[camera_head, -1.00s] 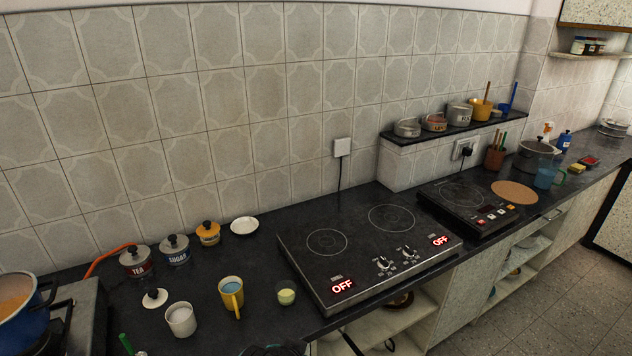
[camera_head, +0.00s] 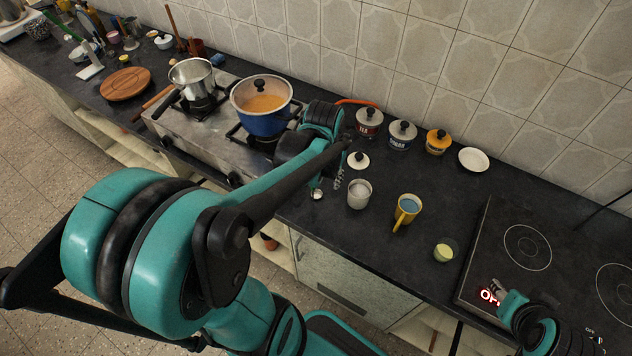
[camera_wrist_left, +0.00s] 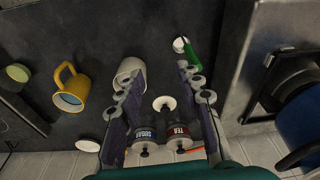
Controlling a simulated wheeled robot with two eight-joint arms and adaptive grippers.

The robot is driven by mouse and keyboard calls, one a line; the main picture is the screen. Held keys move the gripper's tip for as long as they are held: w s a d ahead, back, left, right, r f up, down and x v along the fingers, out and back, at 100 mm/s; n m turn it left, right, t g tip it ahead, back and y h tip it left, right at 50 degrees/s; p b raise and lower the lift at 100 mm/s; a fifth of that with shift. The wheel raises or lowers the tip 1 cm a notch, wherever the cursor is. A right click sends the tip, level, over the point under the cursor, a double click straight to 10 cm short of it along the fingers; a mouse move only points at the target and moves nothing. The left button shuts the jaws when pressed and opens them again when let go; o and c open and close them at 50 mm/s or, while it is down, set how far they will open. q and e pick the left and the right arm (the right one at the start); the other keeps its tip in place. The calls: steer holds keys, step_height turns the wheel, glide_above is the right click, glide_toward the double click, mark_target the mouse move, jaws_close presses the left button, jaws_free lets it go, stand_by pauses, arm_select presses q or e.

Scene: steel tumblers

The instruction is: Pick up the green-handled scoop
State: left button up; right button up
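The green-handled scoop (camera_wrist_left: 192,53) lies on the dark counter in the left wrist view, its small pale bowl toward the top. In the head view only a small part of the scoop (camera_head: 317,194) shows; my arm hides the rest. My left gripper (camera_head: 338,178) is above the counter beside the scoop. In the left wrist view the left gripper (camera_wrist_left: 162,76) has its fingers apart with nothing held between them. The scoop is just beyond the right finger's tip. My right gripper (camera_head: 498,288) is over the hob at lower right, too small to read.
A white cup (camera_head: 359,195), its lid (camera_head: 358,160) and a yellow mug (camera_head: 407,211) stand close right of the left gripper. Tea (camera_head: 369,122) and sugar (camera_head: 402,134) canisters stand behind. A blue pot (camera_head: 262,105) sits on the gas stove to the left.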

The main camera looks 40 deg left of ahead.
arm_select(q)
steer(key=a+f, duration=0.1)
steer(key=f, duration=0.2)
steer(key=a+f+g+b, duration=0.1)
steer(key=a+f, duration=0.1)
steer(key=f, duration=0.1)
steer(key=w+a+f+g, duration=0.1)
steer(key=a+f, duration=0.1)
steer(key=f, duration=0.1)
steer(key=shift+a+f+n+h, duration=0.2)
steer(key=shift+f+n+h, duration=0.1)
steer(key=shift+f+n, duration=0.1)
steer(key=shift+s+r, duration=0.1)
steer(key=shift+r, duration=0.05)
arm_select(e)
steer(key=shift+s, duration=0.2)
arm_select(q)
jaws_close()
